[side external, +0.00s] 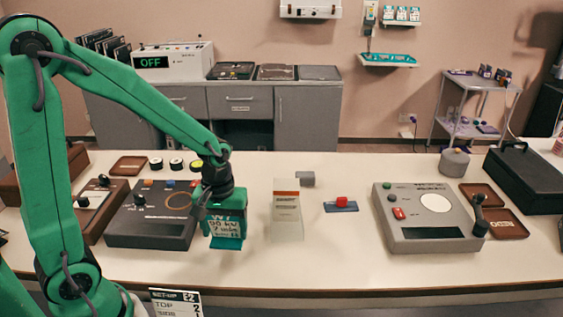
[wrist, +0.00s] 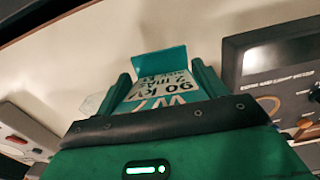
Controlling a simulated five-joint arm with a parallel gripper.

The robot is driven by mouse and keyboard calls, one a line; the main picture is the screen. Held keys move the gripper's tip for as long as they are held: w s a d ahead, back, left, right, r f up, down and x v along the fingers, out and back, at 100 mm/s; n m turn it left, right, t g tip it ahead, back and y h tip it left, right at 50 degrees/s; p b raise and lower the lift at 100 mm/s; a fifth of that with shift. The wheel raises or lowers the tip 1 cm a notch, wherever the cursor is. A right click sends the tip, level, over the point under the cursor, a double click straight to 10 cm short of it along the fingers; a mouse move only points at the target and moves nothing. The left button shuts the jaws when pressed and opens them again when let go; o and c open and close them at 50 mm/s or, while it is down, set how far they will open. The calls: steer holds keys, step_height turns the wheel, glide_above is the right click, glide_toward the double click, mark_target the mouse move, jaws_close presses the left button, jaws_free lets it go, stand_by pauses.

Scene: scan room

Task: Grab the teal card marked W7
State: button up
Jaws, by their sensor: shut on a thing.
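The teal card marked W7 (side external: 227,229) has a pale label with lines such as "90 kV". It hangs upright below my gripper (side external: 221,205), to the right of the dark console. My gripper is shut on it. In the wrist view, the card (wrist: 161,68) sits between the two green fingers (wrist: 165,88), with its label upside down and its teal end pointing away. The card's upper part is partly hidden by the gripper. I cannot tell whether its lower edge touches the table.
A dark console (side external: 150,222) stands close on the left. A clear holder with a white and orange card (side external: 287,206) stands to the right. Beyond it are a blue plate with a red block (side external: 341,205) and a grey console (side external: 428,222). The front middle of the table (side external: 310,262) is clear.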

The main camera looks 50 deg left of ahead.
steer(key=s+d+r, duration=0.5)
steer(key=d+r, duration=0.2)
steer(key=d, duration=0.3)
steer(key=shift+s+r, duration=0.25)
steer(key=shift+s, duration=0.1)
steer(key=shift+d, duration=0.1)
steer(key=shift+r, duration=0.15)
